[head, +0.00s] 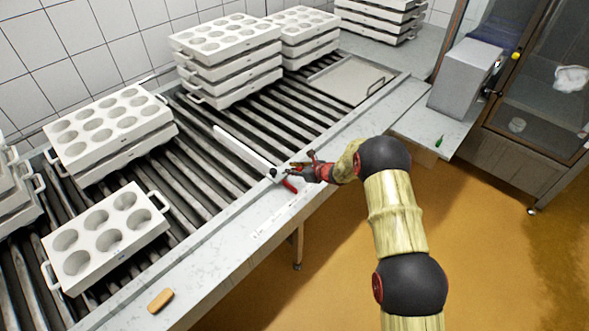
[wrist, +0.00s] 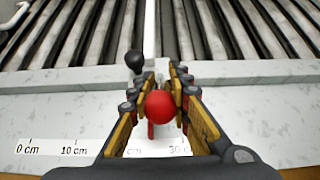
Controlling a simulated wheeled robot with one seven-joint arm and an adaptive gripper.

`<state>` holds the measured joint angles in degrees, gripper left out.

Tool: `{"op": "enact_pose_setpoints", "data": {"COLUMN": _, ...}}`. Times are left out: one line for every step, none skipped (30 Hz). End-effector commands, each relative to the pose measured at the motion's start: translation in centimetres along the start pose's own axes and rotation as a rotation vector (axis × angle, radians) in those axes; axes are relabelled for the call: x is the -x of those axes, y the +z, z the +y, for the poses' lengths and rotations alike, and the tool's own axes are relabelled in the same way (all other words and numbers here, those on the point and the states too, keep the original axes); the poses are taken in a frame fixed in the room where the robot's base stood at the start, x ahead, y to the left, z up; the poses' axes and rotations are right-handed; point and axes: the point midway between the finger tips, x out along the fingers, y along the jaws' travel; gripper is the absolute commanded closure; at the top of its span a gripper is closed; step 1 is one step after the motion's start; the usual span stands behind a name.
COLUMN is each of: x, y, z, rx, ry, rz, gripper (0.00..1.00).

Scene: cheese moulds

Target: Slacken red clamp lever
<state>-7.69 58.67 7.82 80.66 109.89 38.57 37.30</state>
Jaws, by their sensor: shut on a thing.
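The red clamp lever (head: 290,187) sits at the near end of a white bar (head: 243,150) that lies across the roller conveyor. In the wrist view its round red knob (wrist: 160,107) is between the two fingers of my gripper (wrist: 160,84), with a short red part showing below it. My gripper (head: 290,171) is shut on the lever. A black knob (wrist: 134,61) stands just beyond, left of the fingertips. The lever's pivot is hidden by the fingers and knob.
A centimetre scale (wrist: 75,150) runs along the pale ledge. White mould blocks (head: 105,235) and stacks (head: 225,60) stand on the rollers. A tan block (head: 160,300) lies on the ledge at the front. The ledge around the clamp is clear.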

Motion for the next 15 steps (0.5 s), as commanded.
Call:
{"op": "enact_pose_setpoints", "data": {"x": 0.1, "y": 0.9, "z": 0.0, "rx": 0.007, "ry": 0.0, "rz": 0.029, "gripper": 1.0}}
{"op": "enact_pose_setpoints", "data": {"x": 0.0, "y": 1.1, "z": 0.0, "rx": 0.007, "ry": 0.0, "rz": 0.048, "gripper": 1.0}}
{"op": "enact_pose_setpoints", "data": {"x": -0.1, "y": 1.2, "z": -0.1, "rx": 0.006, "ry": 0.0, "rz": 0.073, "gripper": 1.0}}
{"op": "enact_pose_setpoints", "data": {"x": -0.2, "y": 1.3, "z": -0.1, "rx": 0.006, "ry": -0.001, "rz": 0.092, "gripper": 1.0}}
{"op": "enact_pose_setpoints", "data": {"x": -0.2, "y": 1.2, "z": 0.0, "rx": 0.003, "ry": 0.0, "rz": 0.097, "gripper": 1.0}}
{"op": "enact_pose_setpoints", "data": {"x": -0.3, "y": 1.3, "z": -0.1, "rx": 0.002, "ry": 0.0, "rz": 0.094, "gripper": 1.0}}
{"op": "enact_pose_setpoints", "data": {"x": -0.4, "y": 1.5, "z": -0.1, "rx": 0.002, "ry": 0.0, "rz": 0.092, "gripper": 1.0}}
{"op": "enact_pose_setpoints", "data": {"x": -0.5, "y": 1.6, "z": 0.0, "rx": 0.002, "ry": 0.001, "rz": 0.092, "gripper": 1.0}}
{"op": "enact_pose_setpoints", "data": {"x": -0.6, "y": 1.8, "z": 0.0, "rx": 0.002, "ry": 0.001, "rz": 0.091, "gripper": 1.0}}
{"op": "enact_pose_setpoints", "data": {"x": -0.7, "y": 2.0, "z": 0.0, "rx": 0.002, "ry": 0.0, "rz": 0.089, "gripper": 1.0}}
{"op": "enact_pose_setpoints", "data": {"x": -0.8, "y": 2.2, "z": 0.0, "rx": 0.003, "ry": 0.001, "rz": 0.088, "gripper": 1.0}}
{"op": "enact_pose_setpoints", "data": {"x": -0.9, "y": 2.3, "z": 0.0, "rx": 0.004, "ry": 0.001, "rz": 0.089, "gripper": 1.0}}
{"op": "enact_pose_setpoints", "data": {"x": -1.1, "y": 2.4, "z": 0.0, "rx": 0.004, "ry": 0.001, "rz": 0.089, "gripper": 1.0}}
{"op": "enact_pose_setpoints", "data": {"x": -1.1, "y": 2.5, "z": 0.0, "rx": 0.004, "ry": 0.001, "rz": 0.088, "gripper": 1.0}}
{"op": "enact_pose_setpoints", "data": {"x": -1.3, "y": 2.7, "z": 0.0, "rx": 0.003, "ry": 0.001, "rz": 0.087, "gripper": 1.0}}
